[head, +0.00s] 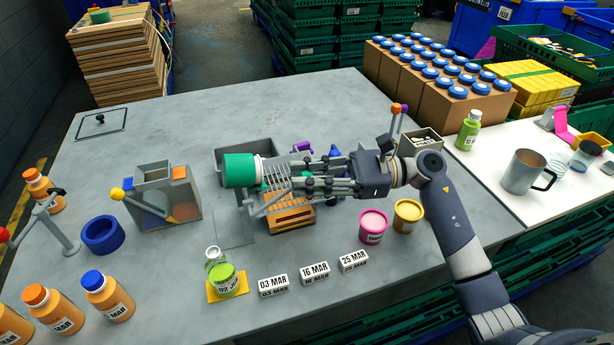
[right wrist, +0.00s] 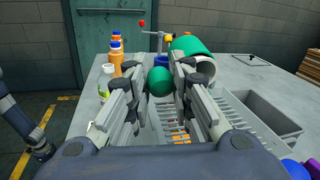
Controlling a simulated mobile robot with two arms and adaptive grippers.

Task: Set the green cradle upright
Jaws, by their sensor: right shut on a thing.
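The green cradle (head: 239,170) is a green cylinder lying on its side above the table, its white-rimmed opening toward the right in the head view. It also shows in the right wrist view (right wrist: 190,46), with the pale opening facing me. A grey stand (head: 247,217) is below it. My right gripper (head: 298,178) is just right of the cradle, above the slotted rack. In the right wrist view its fingers (right wrist: 159,78) are shut around a round green knob (right wrist: 160,83). My left gripper is not in view.
A grey tray (head: 262,150) lies behind the cradle, and an orange slatted piece (head: 290,218) is under the rack. A grey box (head: 162,195) and blue ring (head: 103,236) stand left. A green bottle (head: 221,275), date blocks (head: 314,273) and pink tub (head: 374,226) are in front.

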